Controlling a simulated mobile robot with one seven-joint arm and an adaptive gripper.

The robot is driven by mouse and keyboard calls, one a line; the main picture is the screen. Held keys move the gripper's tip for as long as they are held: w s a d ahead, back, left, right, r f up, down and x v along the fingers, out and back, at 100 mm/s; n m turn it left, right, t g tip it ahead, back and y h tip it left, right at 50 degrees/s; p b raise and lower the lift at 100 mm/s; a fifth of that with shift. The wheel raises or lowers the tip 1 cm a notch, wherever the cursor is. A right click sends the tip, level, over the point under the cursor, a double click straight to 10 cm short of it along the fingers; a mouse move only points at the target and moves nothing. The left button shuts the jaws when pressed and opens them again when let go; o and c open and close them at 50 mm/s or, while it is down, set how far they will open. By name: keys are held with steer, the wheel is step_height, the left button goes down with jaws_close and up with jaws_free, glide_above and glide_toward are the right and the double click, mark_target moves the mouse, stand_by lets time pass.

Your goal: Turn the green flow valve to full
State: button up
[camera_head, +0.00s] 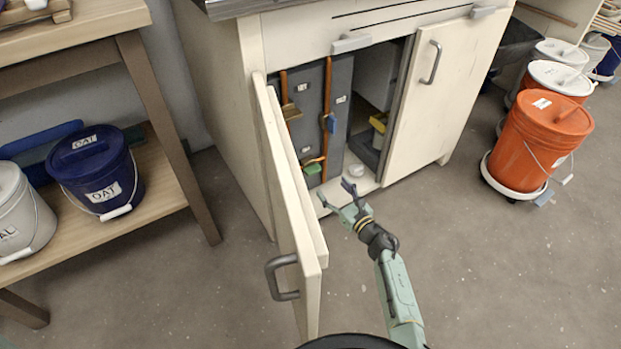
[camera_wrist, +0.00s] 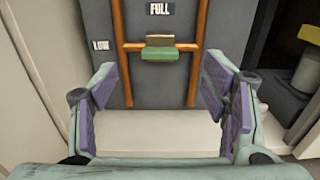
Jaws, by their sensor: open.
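The green flow valve (camera_head: 313,169) is low on the grey panel inside the open cabinet. In the wrist view the green handle (camera_wrist: 159,54) lies crosswise, in line with the horizontal copper pipe, below a brass-coloured block (camera_wrist: 159,41). A label reading FULL (camera_wrist: 160,9) is above it, and a second label (camera_wrist: 101,45), not clearly readable, is to its left. My gripper (camera_head: 335,194) is open and empty in front of the cabinet opening. In the wrist view its fingers (camera_wrist: 160,80) stand either side of the valve, nearer the camera and apart from it.
The open cabinet door (camera_head: 290,190) stands left of my gripper. The right door (camera_head: 428,95) is shut. Higher on the panel are a blue valve (camera_head: 331,123) and an amber one (camera_head: 291,111). A yellow object (camera_head: 379,121) is deeper inside. Orange bucket (camera_head: 540,140) stands right; floor between is clear.

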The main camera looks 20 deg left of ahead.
mark_target(315, 172)
steer(key=b+x, duration=0.2)
steer(key=x, duration=0.1)
steer(key=f+b+x, duration=0.1)
steer(key=b+x, duration=0.2)
steer(key=f+b+x, duration=0.1)
steer(key=b+x, duration=0.1)
steer(key=x, duration=0.1)
steer(key=shift+w+a, duration=0.15)
steer(key=shift+a, duration=0.1)
steer(key=shift+w+a+r+b, duration=0.3)
steer(key=shift+w+a+b, duration=0.05)
steer(key=shift+a, duration=0.05)
steer(key=shift+c, duration=0.5)
steer(key=c, duration=1.1)
steer(key=shift+o, duration=0.2)
